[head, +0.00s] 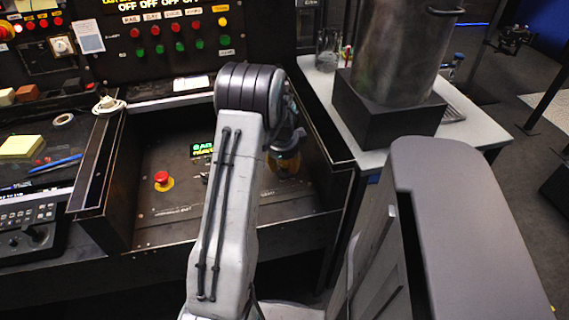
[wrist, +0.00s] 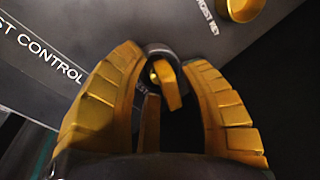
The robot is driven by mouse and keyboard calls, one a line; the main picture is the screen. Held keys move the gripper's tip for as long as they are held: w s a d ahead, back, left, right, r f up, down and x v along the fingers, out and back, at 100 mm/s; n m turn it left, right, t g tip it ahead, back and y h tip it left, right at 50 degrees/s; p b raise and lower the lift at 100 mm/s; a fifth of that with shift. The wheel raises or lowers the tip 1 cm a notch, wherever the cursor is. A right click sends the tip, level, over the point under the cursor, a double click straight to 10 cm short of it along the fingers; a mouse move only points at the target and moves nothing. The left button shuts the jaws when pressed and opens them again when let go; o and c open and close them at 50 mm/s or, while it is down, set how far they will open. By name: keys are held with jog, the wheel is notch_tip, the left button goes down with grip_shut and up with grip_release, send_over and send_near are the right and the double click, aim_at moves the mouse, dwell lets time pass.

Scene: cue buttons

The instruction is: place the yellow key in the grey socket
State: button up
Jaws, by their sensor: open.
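In the wrist view, my gripper (wrist: 165,75) has its two ribbed golden fingers spread apart, one on each side of a dark grey round ring, which looks like the grey socket (wrist: 154,50). A small yellow piece, likely the yellow key (wrist: 170,88), shows at this ring between the fingers. I cannot tell whether it sits fully in the ring. In the head view, my gripper (head: 286,163) is low over the right part of the console panel, mostly hidden by my arm, and the key and socket cannot be made out.
The recessed console panel (head: 150,205) carries a red button (head: 162,179) on a yellow base and has raised side walls. A yellow round knob (wrist: 245,8) is near the ring in the wrist view. A metal pot (head: 402,55) stands on a black block at the right.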

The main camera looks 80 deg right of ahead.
jog(key=v, duration=1.2)
jog(key=w+a+r+n+t, duration=0.1)
jog(key=w+a+r+n, duration=0.1)
jog(key=w+a+n, duration=0.45)
jog(key=w+a+r+n, duration=0.2)
jog(key=w+a+r, duration=0.1)
jog(key=w, duration=0.7)
jog(key=w+a+r+n+t, duration=0.1)
jog(key=w+a+n, duration=0.3)
jog(key=a, duration=0.3)
jog(key=w+a+r+n, duration=0.1)
jog(key=w+a+n, duration=0.4)
jog(key=a, duration=0.1)
jog(key=s+a+n+y, duration=0.1)
jog(key=s+a+n, duration=0.1)
jog(key=a+n, duration=0.7)
jog(key=s+a+n+t+y, duration=0.1)
jog(key=s+a+n, duration=0.2)
jog(key=a+n, duration=0.7)
jog(key=a, duration=0.6)
jog(key=shift+s+a+f+y, duration=0.15)
jog(key=shift+a+f+y, duration=0.15)
jog(key=shift+y, duration=0.1)
